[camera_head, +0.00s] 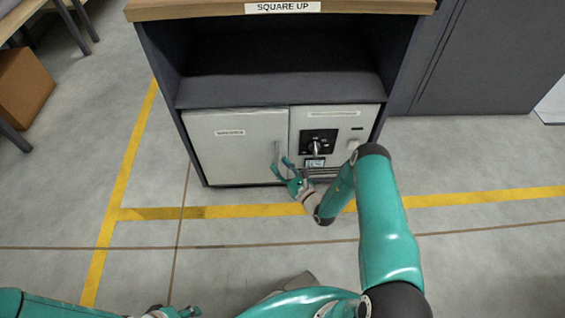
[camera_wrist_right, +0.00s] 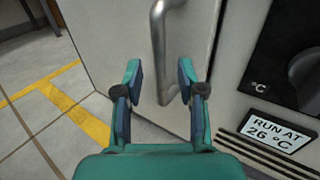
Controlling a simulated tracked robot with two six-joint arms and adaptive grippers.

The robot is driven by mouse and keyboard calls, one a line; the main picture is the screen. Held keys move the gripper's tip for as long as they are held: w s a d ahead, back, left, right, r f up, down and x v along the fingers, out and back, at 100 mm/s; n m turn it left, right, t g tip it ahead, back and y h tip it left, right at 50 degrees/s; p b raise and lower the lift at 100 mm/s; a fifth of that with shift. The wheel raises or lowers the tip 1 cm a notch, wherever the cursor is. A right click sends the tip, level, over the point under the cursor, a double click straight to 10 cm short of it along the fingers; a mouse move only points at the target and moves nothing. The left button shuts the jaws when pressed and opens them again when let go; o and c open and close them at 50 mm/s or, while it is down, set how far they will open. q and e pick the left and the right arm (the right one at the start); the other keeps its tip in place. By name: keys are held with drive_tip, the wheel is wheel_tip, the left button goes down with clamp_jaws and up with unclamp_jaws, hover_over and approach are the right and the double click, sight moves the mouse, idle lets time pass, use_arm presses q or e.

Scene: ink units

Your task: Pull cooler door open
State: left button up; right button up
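The cooler door (camera_head: 232,150) is a light grey panel at the lower left of the cabinet, and it looks shut. Its vertical metal handle (camera_head: 277,155) is at the door's right edge. My right gripper (camera_head: 283,168) is open at the handle's lower part. In the right wrist view the handle (camera_wrist_right: 159,45) comes down between the two open fingers (camera_wrist_right: 158,78), with gaps on both sides. My left gripper (camera_head: 180,312) is at the bottom edge of the head view, far from the door; its fingers are too cut off to read.
An open shelf (camera_head: 280,88) is above. Yellow floor lines (camera_head: 160,213) cross clear floor in front. A cardboard box (camera_head: 22,88) is at far left.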

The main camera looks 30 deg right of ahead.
drive_tip(key=shift+w, duration=1.2)
clamp_jaws()
